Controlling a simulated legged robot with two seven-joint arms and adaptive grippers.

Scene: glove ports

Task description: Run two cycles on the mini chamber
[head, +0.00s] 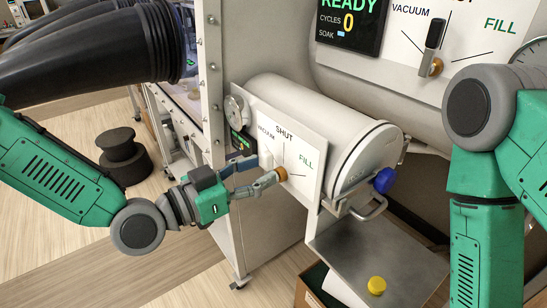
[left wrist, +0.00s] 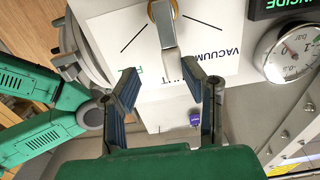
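The mini chamber (head: 315,110) is a white cylinder with its round door closed and a blue knob (head: 383,180) at the door's edge. Its panel (head: 305,185) reads VACUUM, SHUT and FILL. The panel lever has a brass pivot (left wrist: 162,10); its pale handle (left wrist: 169,42) lies between VACUUM and FILL, near SHUT. My left gripper (head: 267,172) is at this panel. In the left wrist view its fingers (left wrist: 171,90) are spread with the handle's end between them, no clear contact. The display (head: 352,8) reads READY, CYCLES 0. My right gripper is out of view.
A larger panel lever (head: 432,48) points up beside VACUUM and FILL. A black glove sleeve (head: 95,55) reaches out above my left arm. A dark spool-like object (head: 122,155) stands on the floor.

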